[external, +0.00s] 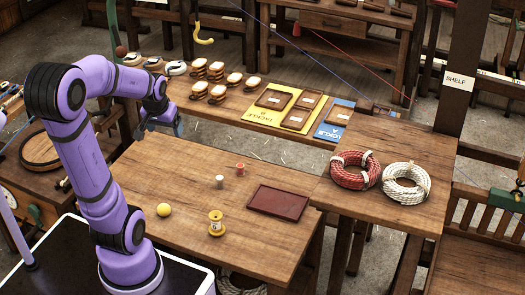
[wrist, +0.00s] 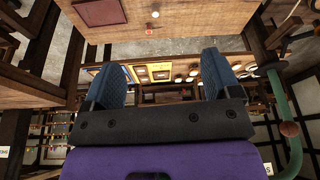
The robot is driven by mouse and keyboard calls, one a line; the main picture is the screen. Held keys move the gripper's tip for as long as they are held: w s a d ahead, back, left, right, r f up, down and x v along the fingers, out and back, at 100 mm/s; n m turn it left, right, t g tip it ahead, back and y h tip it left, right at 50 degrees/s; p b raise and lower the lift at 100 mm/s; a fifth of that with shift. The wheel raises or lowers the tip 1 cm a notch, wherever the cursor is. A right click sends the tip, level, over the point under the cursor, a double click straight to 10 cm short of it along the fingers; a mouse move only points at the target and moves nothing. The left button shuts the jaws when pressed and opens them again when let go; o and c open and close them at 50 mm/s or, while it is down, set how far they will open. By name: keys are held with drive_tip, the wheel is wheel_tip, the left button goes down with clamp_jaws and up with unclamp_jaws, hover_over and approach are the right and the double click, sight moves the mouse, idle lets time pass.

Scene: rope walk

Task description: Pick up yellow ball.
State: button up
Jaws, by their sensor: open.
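The yellow ball (external: 164,210) rests on the near wooden table (external: 150,180), toward its left front, close to my base. My gripper (external: 177,125) is above the back left edge of this table in the external view, well apart from the ball. In the wrist view my gripper (wrist: 163,78) has its two blue fingers spread wide with nothing between them. I do not see the ball in the wrist view.
On the near table stand a yellow spool (external: 215,223), a white cup-like piece (external: 220,181), a small red piece (external: 240,169) and a dark red tray (external: 278,203). Red (external: 355,170) and white (external: 406,183) rope coils lie to the right. The table around the ball is clear.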

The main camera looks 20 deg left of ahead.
drive_tip(key=w+a+f+g, duration=0.1)
drive_tip(key=w+a+f, duration=0.4)
drive_tip(key=f, duration=0.4)
drive_tip(key=n+g, duration=0.3)
hover_over(163, 206)
drive_tip(key=shift+h, duration=0.3)
drive_tip(key=f, duration=2.5)
drive_tip(key=shift+w+d, duration=0.15)
drive_tip(key=shift+d, duration=0.1)
drive_tip(key=shift+a+f, duration=0.15)
drive_tip(key=shift+f, duration=2.65)
drive_tip(key=shift+a+f, duration=0.15)
drive_tip(key=shift+f, duration=2.6)
drive_tip(key=c, duration=1)
drive_tip(key=shift+r, duration=0.1)
